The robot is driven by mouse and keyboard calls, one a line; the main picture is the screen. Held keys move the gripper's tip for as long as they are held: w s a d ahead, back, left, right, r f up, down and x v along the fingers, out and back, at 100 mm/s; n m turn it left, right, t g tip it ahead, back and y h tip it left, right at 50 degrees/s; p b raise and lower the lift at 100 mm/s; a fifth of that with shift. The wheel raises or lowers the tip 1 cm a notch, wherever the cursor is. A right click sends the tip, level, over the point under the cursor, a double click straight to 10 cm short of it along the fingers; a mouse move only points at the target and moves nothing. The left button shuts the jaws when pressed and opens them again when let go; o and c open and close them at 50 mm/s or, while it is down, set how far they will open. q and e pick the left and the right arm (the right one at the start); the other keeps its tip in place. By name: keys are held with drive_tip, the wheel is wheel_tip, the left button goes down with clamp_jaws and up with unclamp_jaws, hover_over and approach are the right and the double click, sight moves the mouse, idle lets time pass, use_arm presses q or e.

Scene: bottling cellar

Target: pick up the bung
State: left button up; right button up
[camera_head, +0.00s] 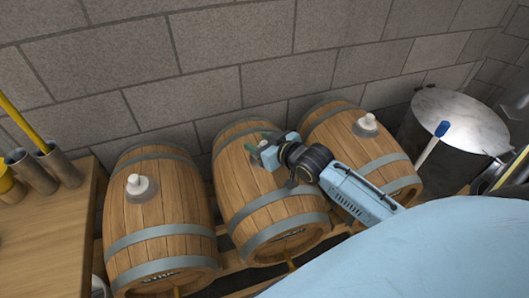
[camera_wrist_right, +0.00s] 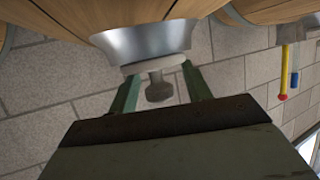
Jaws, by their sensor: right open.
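Three wooden barrels lie side by side. The middle barrel (camera_head: 265,190) has my right gripper (camera_head: 262,143) at its top. In the right wrist view, a bung with a dark knob (camera_wrist_right: 158,90) and a pale flange sits in a metallic collar (camera_wrist_right: 145,44) on a barrel. The green fingers of my right gripper (camera_wrist_right: 160,84) are open, one on each side of the knob, with visible gaps. Pale bungs also stand on the left barrel (camera_head: 138,184) and the right barrel (camera_head: 368,122). In the head view, my gripper largely hides the middle bung. My left gripper is out of view.
A block wall (camera_head: 240,50) stands close behind the barrels. A wooden bench (camera_head: 45,235) with metal cups (camera_head: 58,165) is at the left.

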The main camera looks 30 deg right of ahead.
drive_tip(key=c, duration=1)
drive_tip(key=shift+c, duration=0.2)
drive_tip(key=shift+r, duration=0.1)
